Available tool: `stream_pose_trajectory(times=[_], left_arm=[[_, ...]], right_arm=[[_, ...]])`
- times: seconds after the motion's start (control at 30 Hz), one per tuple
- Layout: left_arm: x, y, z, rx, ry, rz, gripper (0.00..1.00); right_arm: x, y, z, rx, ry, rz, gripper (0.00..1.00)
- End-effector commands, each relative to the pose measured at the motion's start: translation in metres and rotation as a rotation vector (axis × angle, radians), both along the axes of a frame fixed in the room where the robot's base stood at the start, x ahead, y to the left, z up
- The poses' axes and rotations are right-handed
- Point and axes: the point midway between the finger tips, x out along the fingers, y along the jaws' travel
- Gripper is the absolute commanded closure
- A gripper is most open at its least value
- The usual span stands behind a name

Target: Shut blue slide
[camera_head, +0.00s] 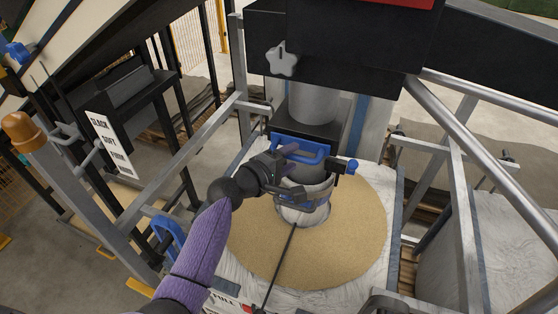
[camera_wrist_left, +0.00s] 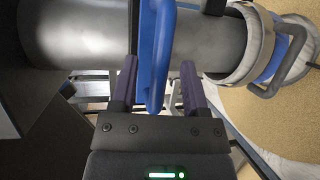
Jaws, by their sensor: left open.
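The blue slide (camera_head: 290,142) is a flat blue plate with a looped handle on the front of the spout below the black hopper. My left gripper (camera_head: 301,158) is at this handle, partly covering it. In the left wrist view the blue handle (camera_wrist_left: 157,50) runs between the two open fingers of my left gripper (camera_wrist_left: 158,64). I cannot tell whether either finger touches it. The grey metal spout pipe (camera_wrist_left: 95,40) lies behind it. My right gripper is not in view.
Below the spout, a white bulk bag holds a round heap of tan grain (camera_head: 350,235). A clamp ring with a blue-tipped lever (camera_head: 352,166) is close beside my gripper. Metal frame posts (camera_head: 240,65) stand around the bag. A star-shaped knob (camera_head: 283,60) is above.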

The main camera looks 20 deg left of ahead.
Motion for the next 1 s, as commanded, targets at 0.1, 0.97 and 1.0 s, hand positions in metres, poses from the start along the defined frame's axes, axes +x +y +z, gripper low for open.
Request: stream_pose_trajectory(times=[0.1,0.97,1.0], left_arm=[[-0.025,0.012,0.007,0.004,0.001,0.001,0.42],[-0.092,0.015,-0.001,0.170,0.029,-0.095,0.42],[-0.105,0.006,-0.011,0.276,0.047,-0.157,0.42]], right_arm=[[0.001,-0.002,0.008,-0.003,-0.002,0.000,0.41],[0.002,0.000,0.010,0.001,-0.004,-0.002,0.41],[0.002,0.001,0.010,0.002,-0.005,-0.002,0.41]])
